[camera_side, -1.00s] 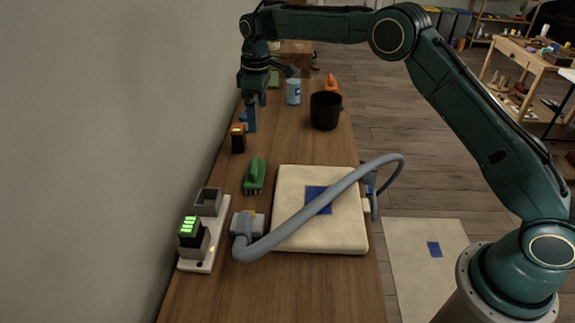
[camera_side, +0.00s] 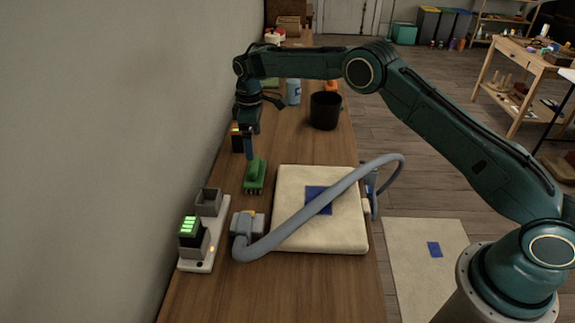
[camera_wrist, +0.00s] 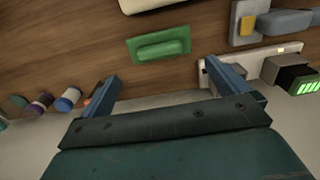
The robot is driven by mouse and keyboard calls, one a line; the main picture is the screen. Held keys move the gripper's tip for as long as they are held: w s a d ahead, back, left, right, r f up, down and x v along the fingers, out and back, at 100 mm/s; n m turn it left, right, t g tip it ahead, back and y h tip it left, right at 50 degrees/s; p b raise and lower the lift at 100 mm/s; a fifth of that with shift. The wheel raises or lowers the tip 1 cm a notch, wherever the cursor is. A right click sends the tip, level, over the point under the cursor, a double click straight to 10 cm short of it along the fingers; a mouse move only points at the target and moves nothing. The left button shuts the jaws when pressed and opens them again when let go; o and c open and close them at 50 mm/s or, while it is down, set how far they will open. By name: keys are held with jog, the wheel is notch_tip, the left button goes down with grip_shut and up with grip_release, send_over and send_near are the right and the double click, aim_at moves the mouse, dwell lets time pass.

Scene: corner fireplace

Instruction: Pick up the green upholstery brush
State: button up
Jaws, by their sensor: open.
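The green upholstery brush (camera_side: 255,176) lies on the wooden bench top, left of the cream cushion. In the wrist view the brush (camera_wrist: 160,46) lies ahead of the jaws, with bare wood around it. Whether a finger touches the brush cannot be told.
The cream cushion (camera_side: 290,232) with a blue patch carries a grey hose (camera_side: 325,200). A charger strip (camera_side: 197,263) with a lit battery (camera_side: 190,231) stands by the wall. A black bin (camera_side: 325,111) is farther back.

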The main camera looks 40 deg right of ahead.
aim_at(254, 164)
jog(key=shift+f, duration=2.3)
jog(key=shift+f, duration=0.1)
jog(key=shift+w+f, duration=0.15)
jog(key=shift+f, duration=2.3)
jog(key=shift+c, duration=0.4)
jog(key=c, duration=1)
